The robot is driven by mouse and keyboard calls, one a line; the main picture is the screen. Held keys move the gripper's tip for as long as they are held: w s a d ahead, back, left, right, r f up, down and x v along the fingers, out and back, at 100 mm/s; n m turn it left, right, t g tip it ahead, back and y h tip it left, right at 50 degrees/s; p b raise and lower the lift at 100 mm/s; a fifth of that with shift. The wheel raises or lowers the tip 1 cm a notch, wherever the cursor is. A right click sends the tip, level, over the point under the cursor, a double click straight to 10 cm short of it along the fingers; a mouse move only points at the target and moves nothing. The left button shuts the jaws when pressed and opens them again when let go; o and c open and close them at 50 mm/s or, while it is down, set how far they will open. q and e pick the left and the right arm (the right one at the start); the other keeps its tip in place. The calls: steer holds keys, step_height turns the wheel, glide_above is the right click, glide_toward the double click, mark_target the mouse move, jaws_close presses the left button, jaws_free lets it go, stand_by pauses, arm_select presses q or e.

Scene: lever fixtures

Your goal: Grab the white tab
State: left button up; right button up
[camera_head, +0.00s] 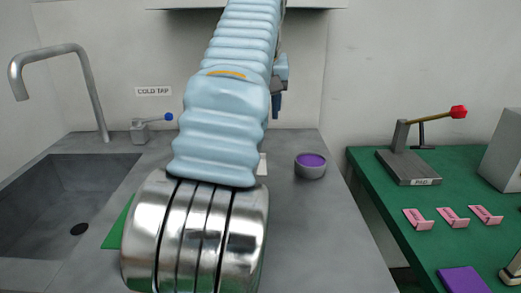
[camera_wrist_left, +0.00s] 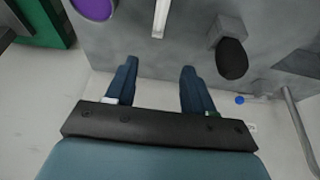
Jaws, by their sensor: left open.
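The white tab (camera_wrist_left: 161,18) shows in the left wrist view as a narrow upright strip at the top middle, cut off by the picture's edge. In the head view a small white piece (camera_head: 262,164), apparently the same tab, shows beside my arm, which hides the rest. My left gripper (camera_wrist_left: 158,66) is open, with nothing between its fingers. The tab's near end lies beyond the fingertips, roughly in line with the gap, and is apart from them. In the head view my left arm hides most of the gripper. My right gripper is in neither view.
A purple-topped round cup (camera_head: 310,165) stands right of the tab. A grey block with a black oval part (camera_wrist_left: 231,55) is near the right finger. The cold tap (camera_head: 141,131), faucet (camera_head: 90,85) and sink (camera_head: 60,190) are left. A green table (camera_head: 425,225) holds a red-knobbed lever (camera_head: 412,150).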

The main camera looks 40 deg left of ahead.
arm_select(q)
steer(key=b+x, duration=0.1)
steer(key=x, duration=0.7)
steer(key=shift+w+a+f, duration=0.1)
steer(key=shift+d+x, duration=0.2)
steer(key=shift+x, duration=2.55)
steer(key=shift+w, duration=0.15)
jaws_close()
